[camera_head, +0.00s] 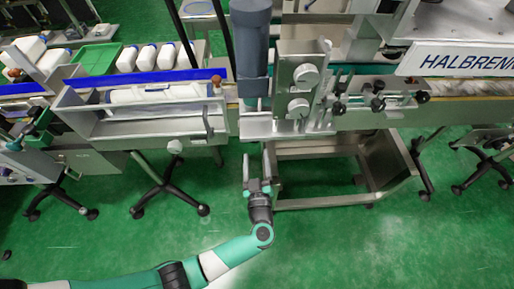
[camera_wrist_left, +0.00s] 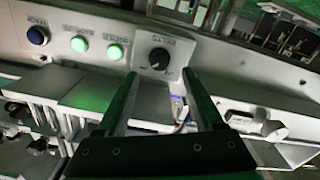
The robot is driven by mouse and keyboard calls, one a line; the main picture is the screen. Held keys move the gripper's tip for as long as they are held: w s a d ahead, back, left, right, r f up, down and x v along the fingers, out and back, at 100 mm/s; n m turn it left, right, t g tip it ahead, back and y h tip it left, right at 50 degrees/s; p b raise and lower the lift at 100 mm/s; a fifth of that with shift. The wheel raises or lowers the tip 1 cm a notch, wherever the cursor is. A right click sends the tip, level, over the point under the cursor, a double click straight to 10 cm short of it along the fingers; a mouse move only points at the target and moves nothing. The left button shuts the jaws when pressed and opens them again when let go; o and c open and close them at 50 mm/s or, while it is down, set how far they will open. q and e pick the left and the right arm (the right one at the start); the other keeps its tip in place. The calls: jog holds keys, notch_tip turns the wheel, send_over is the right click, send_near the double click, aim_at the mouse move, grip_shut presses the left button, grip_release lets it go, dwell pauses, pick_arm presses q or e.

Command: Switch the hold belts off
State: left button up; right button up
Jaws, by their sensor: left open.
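In the head view my left gripper (camera_head: 258,160) points up toward the machine's front. The hold belts cannot be made out clearly.
The conveyor line with a blue rail (camera_head: 150,77) runs across the head view, with white bottles (camera_head: 147,57) and a green tray (camera_head: 97,58) behind. A steel machine block with knobs (camera_head: 300,90) stands beyond my gripper. The green floor in front is open.

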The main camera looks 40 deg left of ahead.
pick_arm(q)
jog(key=b+x, duration=0.1)
jog(key=x, duration=0.4)
jog(key=shift+w+b, duration=0.15)
jog(key=shift+b, duration=0.15)
grip_shut()
